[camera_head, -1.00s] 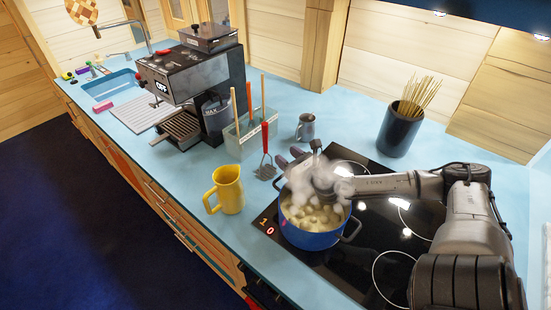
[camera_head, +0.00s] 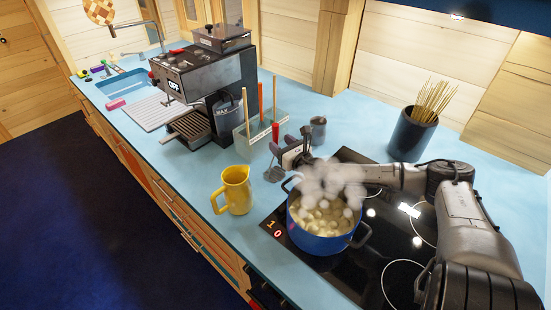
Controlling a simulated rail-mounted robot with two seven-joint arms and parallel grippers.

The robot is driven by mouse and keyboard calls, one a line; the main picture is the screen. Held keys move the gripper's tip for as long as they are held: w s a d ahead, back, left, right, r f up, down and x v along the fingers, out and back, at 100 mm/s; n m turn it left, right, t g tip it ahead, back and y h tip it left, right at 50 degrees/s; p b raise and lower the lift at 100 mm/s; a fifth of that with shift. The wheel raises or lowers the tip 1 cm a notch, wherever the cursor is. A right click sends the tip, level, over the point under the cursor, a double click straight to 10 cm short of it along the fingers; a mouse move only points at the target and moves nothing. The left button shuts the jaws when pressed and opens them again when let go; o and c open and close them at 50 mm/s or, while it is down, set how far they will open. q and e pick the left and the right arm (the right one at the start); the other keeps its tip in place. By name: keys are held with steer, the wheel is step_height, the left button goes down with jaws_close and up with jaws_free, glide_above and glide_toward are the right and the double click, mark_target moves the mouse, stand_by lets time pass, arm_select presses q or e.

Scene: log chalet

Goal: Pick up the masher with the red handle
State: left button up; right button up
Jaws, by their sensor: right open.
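The masher with the red handle (camera_head: 275,131) leans upright against the front of the grey utensil box (camera_head: 246,141). Its grey head (camera_head: 273,175) is low, by the blue worktop. My right gripper (camera_head: 281,147) reaches in from the right over the pot, its dark fingertips open at the masher's shaft just below the red handle. The fingers hide part of the shaft; I cannot tell whether they touch it. My left gripper is not in view.
A steaming blue pot (camera_head: 322,243) of pale chunks stands on the black hob beneath my right arm. A yellow jug (camera_head: 236,190) stands left of it. A grey metal mug (camera_head: 318,130) is behind the gripper. A coffee machine (camera_head: 200,85) stands left of the box.

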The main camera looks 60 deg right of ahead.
steer(key=shift+r+p+x, duration=0.15)
steer(key=shift+p+x, duration=0.1)
steer(key=shift+x, duration=0.45)
steer(key=shift+r+p+x, duration=0.1)
steer(key=shift+p+x, duration=0.1)
steer(key=shift+x, duration=1.7)
steer(key=shift+f, duration=0.15)
steer(key=c, duration=1)
